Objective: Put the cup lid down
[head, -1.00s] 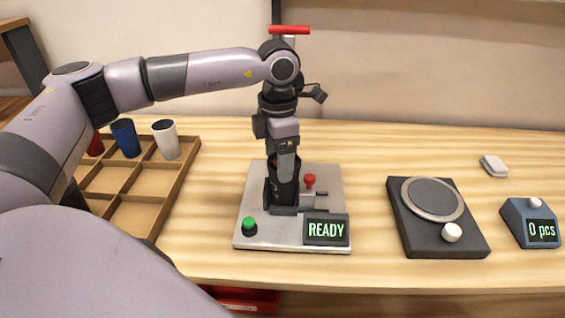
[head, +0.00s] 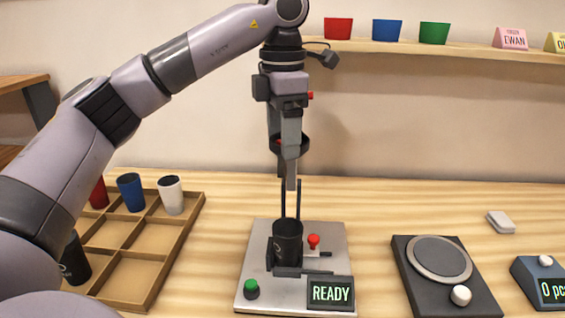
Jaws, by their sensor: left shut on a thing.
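My left gripper (head: 290,180) points down above the laser marker (head: 252,268). My right gripper is not in view.
A wooden divided tray (head: 172,253) at left holds several cups. A round-topped scale (head: 440,258) and a counter box (head: 541,283) stand at right, with a small pale block (head: 501,221) behind. A wall shelf (head: 450,57) carries coloured bins and name cards.

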